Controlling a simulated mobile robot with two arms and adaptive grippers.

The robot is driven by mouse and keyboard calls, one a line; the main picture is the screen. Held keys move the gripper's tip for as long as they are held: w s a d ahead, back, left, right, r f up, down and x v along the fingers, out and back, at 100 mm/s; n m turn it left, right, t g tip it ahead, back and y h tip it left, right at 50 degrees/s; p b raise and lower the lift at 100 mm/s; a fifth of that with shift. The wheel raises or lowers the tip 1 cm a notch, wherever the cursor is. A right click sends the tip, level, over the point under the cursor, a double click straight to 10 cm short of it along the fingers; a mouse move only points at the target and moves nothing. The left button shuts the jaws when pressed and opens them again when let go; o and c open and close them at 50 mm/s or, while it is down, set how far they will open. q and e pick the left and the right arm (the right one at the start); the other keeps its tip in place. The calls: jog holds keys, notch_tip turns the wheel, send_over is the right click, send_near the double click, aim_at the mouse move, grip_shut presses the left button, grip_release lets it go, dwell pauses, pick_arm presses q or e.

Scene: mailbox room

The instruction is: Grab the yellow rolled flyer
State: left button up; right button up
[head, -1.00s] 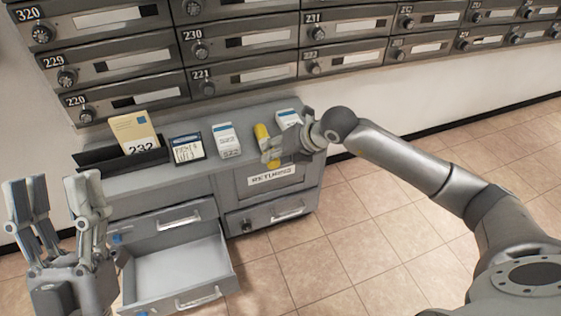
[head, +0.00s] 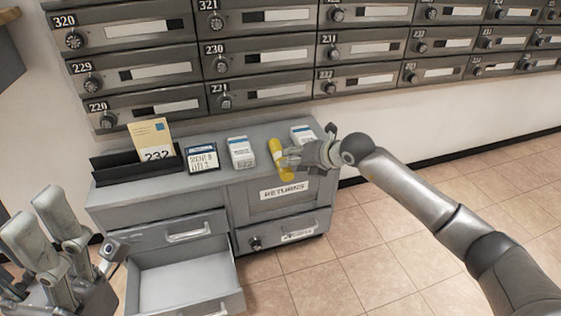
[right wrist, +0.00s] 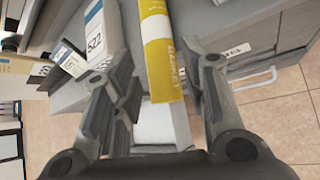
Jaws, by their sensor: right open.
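The yellow rolled flyer (head: 277,157) lies on top of the grey cabinet, near its front edge above the RETURNS panel. My right gripper (head: 290,160) is at the flyer, and its fingers hide part of the roll in the head view. In the right wrist view the right gripper (right wrist: 165,90) is open, with the flyer (right wrist: 160,52) showing between and beyond its two fingers. My left gripper (head: 55,225) is open and empty at the lower left of the head view, away from the cabinet.
On the cabinet top (head: 218,178) are a black tray (head: 110,170) with a 232 envelope (head: 150,140), a small dark-framed sign (head: 202,158), and white boxes (head: 241,152) (head: 302,134) on either side of the flyer. A drawer (head: 185,282) stands open below. Mailboxes line the wall.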

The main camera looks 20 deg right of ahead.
aim_at(280, 158)
jog(key=b+x, duration=0.2)
jog(key=x, duration=0.1)
jog(key=shift+a+f, duration=0.25)
jog(key=shift+f, duration=0.1)
jog(key=shift+w+a+f, duration=0.15)
jog(key=shift+w+f, duration=0.05)
jog(key=shift+w, duration=0.25)
jog(key=c, duration=0.8)
